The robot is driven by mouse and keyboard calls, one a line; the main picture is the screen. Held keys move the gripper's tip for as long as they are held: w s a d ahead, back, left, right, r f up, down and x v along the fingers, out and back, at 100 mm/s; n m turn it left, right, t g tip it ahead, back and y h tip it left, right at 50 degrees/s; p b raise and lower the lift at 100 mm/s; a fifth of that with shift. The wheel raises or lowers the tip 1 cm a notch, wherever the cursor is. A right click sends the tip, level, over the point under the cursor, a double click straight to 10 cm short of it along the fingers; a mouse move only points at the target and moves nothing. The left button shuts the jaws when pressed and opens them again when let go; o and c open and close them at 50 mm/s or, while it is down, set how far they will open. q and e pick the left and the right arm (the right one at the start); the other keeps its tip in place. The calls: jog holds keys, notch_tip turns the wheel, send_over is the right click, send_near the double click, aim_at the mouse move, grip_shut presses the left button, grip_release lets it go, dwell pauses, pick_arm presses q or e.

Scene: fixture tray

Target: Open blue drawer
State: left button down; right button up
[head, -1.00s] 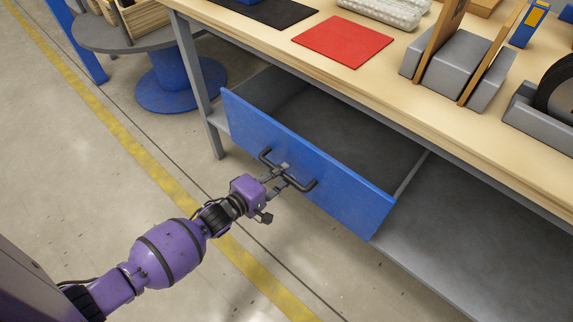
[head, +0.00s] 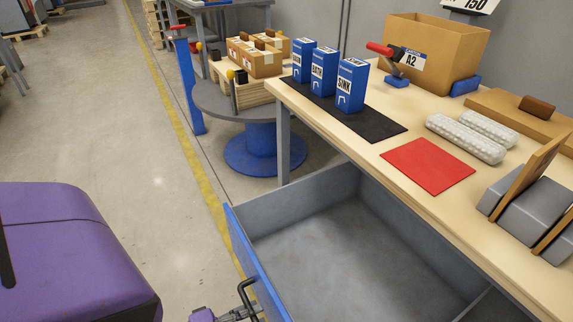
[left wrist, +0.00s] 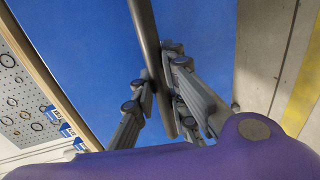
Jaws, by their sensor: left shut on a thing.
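The blue drawer (head: 256,277) is pulled well out from under the workbench, and its grey inside is empty where I can see it. Its dark bar handle (head: 246,296) shows at the bottom edge of the head view. In the left wrist view, the handle (left wrist: 148,45) runs between the fingers of my left gripper (left wrist: 168,95), which is shut on it, with the blue drawer front behind. In the head view only a small part of the left gripper shows at the bottom edge. My right gripper is not in view.
The workbench top (head: 375,165) holds a red mat (head: 428,165), a black mat (head: 375,128) with blue boxes, bubble-wrapped rolls (head: 463,140) and a cardboard box (head: 430,55). A round blue-based table (head: 262,150) stands behind.

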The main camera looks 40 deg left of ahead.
pick_arm(q)
jog(key=shift+f+v, duration=0.25)
jog(key=shift+v, duration=0.85)
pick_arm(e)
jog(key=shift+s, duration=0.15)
pick_arm(q)
jog(key=c, duration=1.7)
grip_release()
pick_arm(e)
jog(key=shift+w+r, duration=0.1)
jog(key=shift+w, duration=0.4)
pick_arm(q)
jog(key=v, duration=1.2)
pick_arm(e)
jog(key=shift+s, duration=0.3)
pick_arm(q)
jog(key=shift+f, duration=0.1)
